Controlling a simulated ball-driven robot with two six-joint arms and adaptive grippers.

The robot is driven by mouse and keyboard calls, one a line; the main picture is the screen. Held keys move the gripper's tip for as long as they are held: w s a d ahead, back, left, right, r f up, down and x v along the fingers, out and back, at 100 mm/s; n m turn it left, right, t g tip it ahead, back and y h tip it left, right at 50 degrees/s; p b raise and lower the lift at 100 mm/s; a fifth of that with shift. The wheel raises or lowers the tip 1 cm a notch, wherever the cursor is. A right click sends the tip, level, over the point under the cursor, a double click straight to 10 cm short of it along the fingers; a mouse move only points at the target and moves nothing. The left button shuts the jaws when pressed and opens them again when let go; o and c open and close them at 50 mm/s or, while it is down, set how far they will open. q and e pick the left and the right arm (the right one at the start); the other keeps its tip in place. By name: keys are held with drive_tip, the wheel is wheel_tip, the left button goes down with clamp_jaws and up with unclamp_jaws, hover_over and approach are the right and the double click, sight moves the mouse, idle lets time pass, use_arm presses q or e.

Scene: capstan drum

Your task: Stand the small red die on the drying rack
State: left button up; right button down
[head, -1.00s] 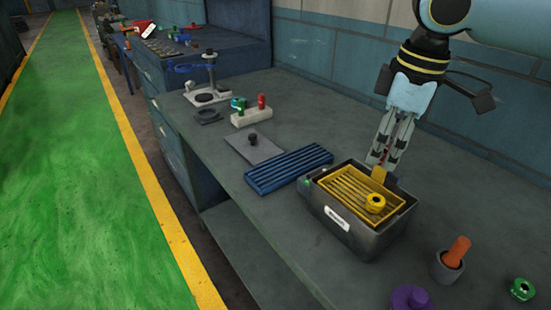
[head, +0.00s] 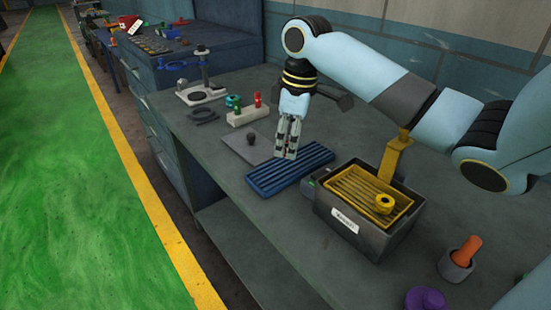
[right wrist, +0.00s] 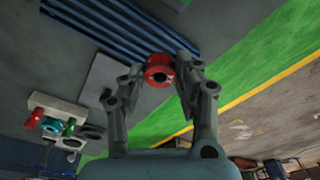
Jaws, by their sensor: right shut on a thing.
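The small red die (right wrist: 159,72), round with a dark hole, is held between the fingertips of my right gripper (right wrist: 161,68) in the right wrist view. In the head view my right gripper (head: 286,153) points down at the far edge of the blue slatted drying rack (head: 288,174); the die is too hidden there to make out. The rack also shows in the right wrist view (right wrist: 115,22). It looks empty, and the die appears above or beside it; I cannot tell if they touch. My left gripper is out of view.
A grey tank (head: 374,236) with a yellow basket (head: 362,190) stands right of the rack. A grey plate with a dark knob (head: 252,140) lies to its left. A pale block with coloured pegs (head: 247,115) is farther back. An orange-handled pot (head: 459,262) stands front right.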

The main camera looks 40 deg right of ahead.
sight(274, 171)
drive_tip(key=w+f, duration=0.1)
drive_tip(key=w+a+f, duration=0.1)
drive_tip(key=shift+w, duration=0.35)
drive_tip(key=shift+f, duration=1.9)
drive_tip(key=shift+f, duration=0.1)
drive_tip(key=c, duration=0.9)
unclamp_jaws()
drive_tip(key=shift+c, duration=0.2)
drive_tip(key=r, duration=0.4)
drive_tip(key=s+r, duration=0.1)
drive_tip(key=r, duration=0.7)
drive_tip(key=shift+s+d+r, duration=0.1)
drive_tip(key=shift+s+d, duration=0.05)
drive_tip(key=shift+d, duration=0.2)
